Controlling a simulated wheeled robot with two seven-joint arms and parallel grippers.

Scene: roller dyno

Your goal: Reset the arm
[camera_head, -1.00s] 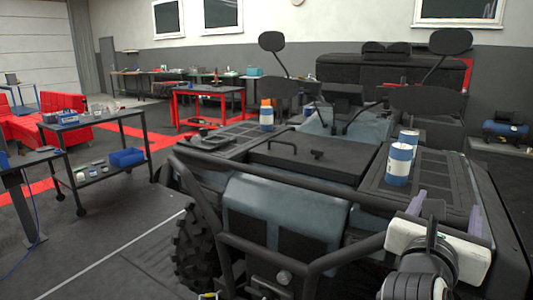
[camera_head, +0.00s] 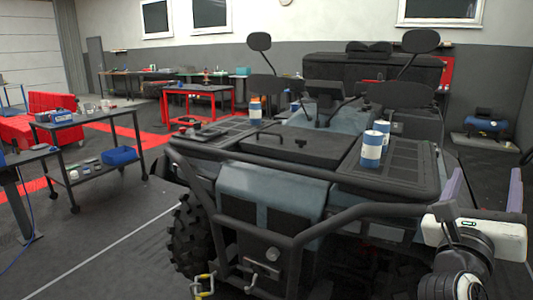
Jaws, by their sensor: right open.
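My right gripper (camera_head: 485,192) is at the right edge of the head view, in front of and to the right of the vehicle. Its two purple-grey fingers point up and stand wide apart, with nothing between them. The white gripper body and part of my right arm show below. The dark off-road vehicle (camera_head: 305,145) fills the middle, with a tubular front bumper. My left gripper is not in view.
Two blue-and-white cans, one in front (camera_head: 371,150) and one behind (camera_head: 382,131), stand on the vehicle's right top panel. An orange-topped can (camera_head: 255,110) stands on the left. A cart (camera_head: 90,125) and red table (camera_head: 203,90) stand left. Floor at front left is clear.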

